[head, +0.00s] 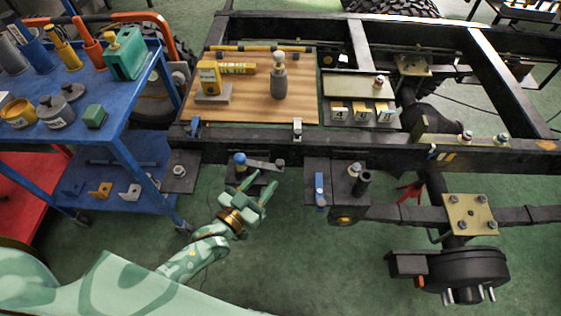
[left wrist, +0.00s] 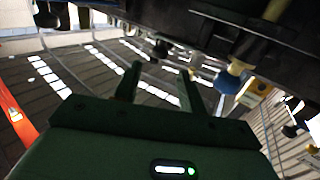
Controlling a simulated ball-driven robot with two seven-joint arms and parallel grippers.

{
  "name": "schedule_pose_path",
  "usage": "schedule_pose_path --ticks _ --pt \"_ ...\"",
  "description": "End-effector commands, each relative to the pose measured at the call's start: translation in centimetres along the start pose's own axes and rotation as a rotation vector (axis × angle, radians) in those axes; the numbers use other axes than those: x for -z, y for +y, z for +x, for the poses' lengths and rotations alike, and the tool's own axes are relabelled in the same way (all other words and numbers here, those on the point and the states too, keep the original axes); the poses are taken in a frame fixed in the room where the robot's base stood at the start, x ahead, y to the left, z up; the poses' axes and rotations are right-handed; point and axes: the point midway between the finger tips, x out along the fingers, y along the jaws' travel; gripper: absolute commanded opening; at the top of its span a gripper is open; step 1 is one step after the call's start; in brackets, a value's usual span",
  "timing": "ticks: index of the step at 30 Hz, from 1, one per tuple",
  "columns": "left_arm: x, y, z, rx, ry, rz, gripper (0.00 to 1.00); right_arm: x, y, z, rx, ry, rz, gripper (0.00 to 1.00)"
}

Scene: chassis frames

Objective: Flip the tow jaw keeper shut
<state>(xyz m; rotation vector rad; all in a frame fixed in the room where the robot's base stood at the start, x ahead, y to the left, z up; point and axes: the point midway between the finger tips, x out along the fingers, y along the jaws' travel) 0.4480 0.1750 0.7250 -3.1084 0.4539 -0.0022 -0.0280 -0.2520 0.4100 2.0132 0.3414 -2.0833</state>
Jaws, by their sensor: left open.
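A dark bracket with a flat grey bar (head: 262,165) and a blue ball knob (head: 240,158) sits on the near side of the chassis frame; it looks like the tow jaw and its keeper, but I cannot be sure. A blue knob on a pale stem (left wrist: 232,79) shows right of my fingers in the left wrist view. My left gripper (head: 256,186) is open and empty, just in front of and below the bracket, with its fingers pointing towards it. It also shows in the left wrist view (left wrist: 158,80). I cannot tell whether it touches the bracket. My right gripper is out of view.
A blue-handled part (head: 319,188) is on the frame to the right. A wooden board (head: 245,105) with a yellow device lies across the frame above. A blue cart (head: 115,110) with tools stands left. Green floor (head: 310,265) is open in front.

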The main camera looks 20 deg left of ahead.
Motion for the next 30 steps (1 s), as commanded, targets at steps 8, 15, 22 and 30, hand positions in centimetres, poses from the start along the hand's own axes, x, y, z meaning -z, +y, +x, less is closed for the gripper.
schedule_pose_path --ticks 8,15,22,30 --pt "-0.3 0.1 6.2 -0.001 -0.002 -0.002 0.41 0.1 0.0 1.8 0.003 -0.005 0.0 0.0" --pt "-0.2 0.1 8.3 -0.001 -0.003 -0.001 0.41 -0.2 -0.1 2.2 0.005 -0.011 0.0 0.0" --pt "-0.1 0.1 8.4 -0.001 -0.002 -0.001 0.41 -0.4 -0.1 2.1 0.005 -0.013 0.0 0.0" --pt "-0.1 0.1 8.4 -0.001 -0.002 0.0 0.0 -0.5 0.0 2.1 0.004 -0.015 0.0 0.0"
